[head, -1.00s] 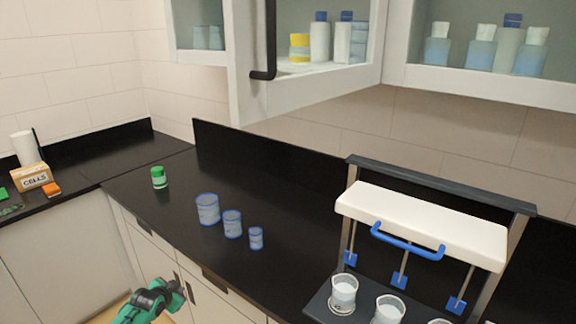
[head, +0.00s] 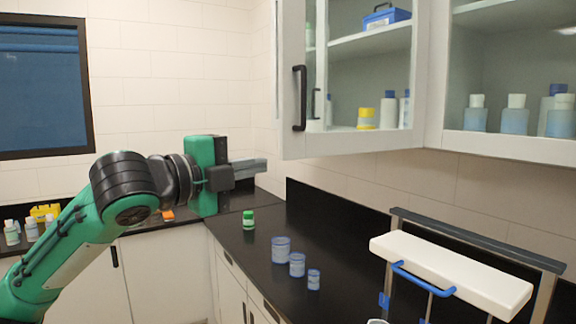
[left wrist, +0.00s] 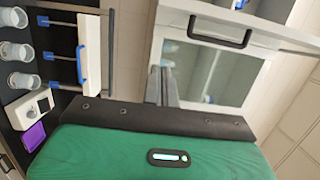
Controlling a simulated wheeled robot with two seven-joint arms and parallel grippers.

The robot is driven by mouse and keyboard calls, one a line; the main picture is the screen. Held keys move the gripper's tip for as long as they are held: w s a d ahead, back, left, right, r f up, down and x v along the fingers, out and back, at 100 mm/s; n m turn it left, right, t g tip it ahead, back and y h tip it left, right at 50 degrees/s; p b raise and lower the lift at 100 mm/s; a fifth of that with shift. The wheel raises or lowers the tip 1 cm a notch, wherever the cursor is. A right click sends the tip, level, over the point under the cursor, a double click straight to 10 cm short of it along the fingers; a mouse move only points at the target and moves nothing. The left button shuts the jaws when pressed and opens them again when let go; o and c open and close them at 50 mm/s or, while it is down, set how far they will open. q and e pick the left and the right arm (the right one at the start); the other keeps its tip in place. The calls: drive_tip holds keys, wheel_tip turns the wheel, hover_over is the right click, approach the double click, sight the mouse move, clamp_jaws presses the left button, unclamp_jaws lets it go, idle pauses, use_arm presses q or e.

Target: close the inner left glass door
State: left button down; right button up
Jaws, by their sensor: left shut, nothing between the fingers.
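The glass door (head: 289,90) of the wall cabinet stands open, its white frame sticking out towards me, with a black upright bar handle (head: 299,98). In the left wrist view, a white-framed glass door (left wrist: 205,72) with a black handle (left wrist: 220,32) lies beyond the fingers. My left gripper (head: 262,164) is shut and empty, left of the door and a little below its lower edge, apart from it in the picture. Its closed fingers (left wrist: 163,86) also show in the left wrist view. My right gripper is not in view.
Below, a green-capped jar (head: 248,220) and blue beakers (head: 281,249) stand on the black counter. A white rack with a blue handle (head: 424,279) stands at right.

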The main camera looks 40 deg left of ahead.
sight(283, 157)
use_arm(q)
drive_tip(key=w+p, duration=0.4)
drive_tip(key=w, duration=0.1)
drive_tip(key=w+p, duration=0.3)
drive_tip(key=w, duration=0.3)
drive_tip(key=shift+w+a+f+p, duration=0.1)
drive_tip(key=shift+a+f+p, duration=0.1)
drive_tip(key=shift+p, duration=0.15)
drive_tip(key=shift+w+a+r, duration=0.1)
drive_tip(key=shift+w+a, duration=0.05)
drive_tip(key=shift+a, duration=0.55)
drive_tip(key=shift+w+a, duration=0.1)
drive_tip(key=shift+a, duration=0.15)
drive_tip(key=shift+w, duration=0.15)
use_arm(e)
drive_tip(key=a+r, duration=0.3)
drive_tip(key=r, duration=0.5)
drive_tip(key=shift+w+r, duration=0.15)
use_arm(q)
drive_tip(key=shift+a, duration=0.1)
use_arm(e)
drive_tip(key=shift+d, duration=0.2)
